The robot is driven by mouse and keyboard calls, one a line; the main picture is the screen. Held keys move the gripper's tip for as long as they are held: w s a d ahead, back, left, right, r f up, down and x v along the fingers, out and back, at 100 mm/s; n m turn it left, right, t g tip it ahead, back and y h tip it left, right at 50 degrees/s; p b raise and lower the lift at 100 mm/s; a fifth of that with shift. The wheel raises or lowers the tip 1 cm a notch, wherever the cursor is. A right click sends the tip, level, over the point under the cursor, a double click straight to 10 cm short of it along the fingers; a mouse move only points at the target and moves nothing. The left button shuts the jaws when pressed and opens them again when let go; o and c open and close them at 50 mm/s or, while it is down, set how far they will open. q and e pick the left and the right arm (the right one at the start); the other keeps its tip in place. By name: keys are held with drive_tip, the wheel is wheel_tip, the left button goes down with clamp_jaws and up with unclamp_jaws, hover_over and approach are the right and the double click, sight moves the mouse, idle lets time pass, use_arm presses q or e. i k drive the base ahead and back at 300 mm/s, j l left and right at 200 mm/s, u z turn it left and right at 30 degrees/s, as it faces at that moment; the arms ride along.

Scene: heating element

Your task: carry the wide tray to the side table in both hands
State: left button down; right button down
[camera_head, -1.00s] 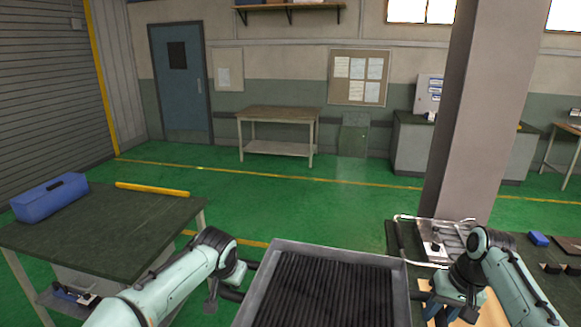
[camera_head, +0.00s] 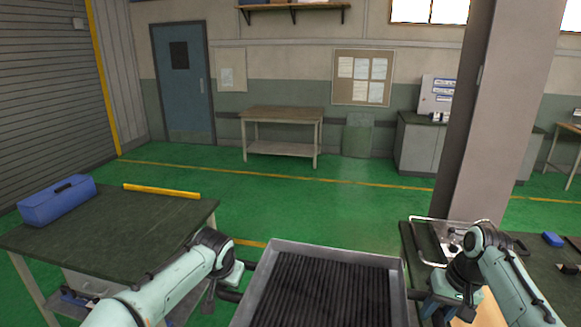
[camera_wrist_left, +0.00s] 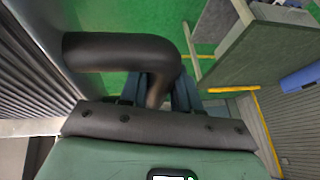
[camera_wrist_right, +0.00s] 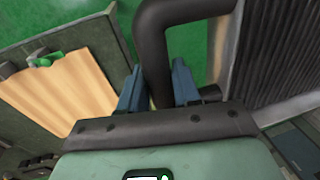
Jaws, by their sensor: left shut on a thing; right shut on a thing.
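The wide tray (camera_head: 335,249) is a grey metal tray with a dark ribbed inside, held in front of me at the bottom of the head view. It looks about level; its near end is cut off. My left gripper (camera_wrist_left: 155,90) is shut on the dark tubular handle (camera_wrist_left: 115,50) at the tray's left side. My right gripper (camera_wrist_right: 158,87) is shut on the matching handle (camera_wrist_right: 150,35) at its right side. A dark-topped table (camera_head: 130,235) stands at the left, apart from the tray. I cannot tell which table is the side table.
A blue case (camera_head: 58,200) and a yellow bar (camera_head: 162,191) lie on the left table. A bench (camera_head: 408,245) with a wire rack stands close at the right, beside a pillar (camera_head: 490,120). A wooden table (camera_head: 283,113) stands at the far wall. Green floor ahead is clear.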

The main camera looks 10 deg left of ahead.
sight(128, 220)
drive_tip(key=j, duration=1.15)
drive_tip(key=i+j, duration=0.1)
drive_tip(key=j, duration=1.05)
drive_tip(key=i+j, duration=0.1)
drive_tip(key=j, duration=1.05)
drive_tip(key=k+u, duration=0.05)
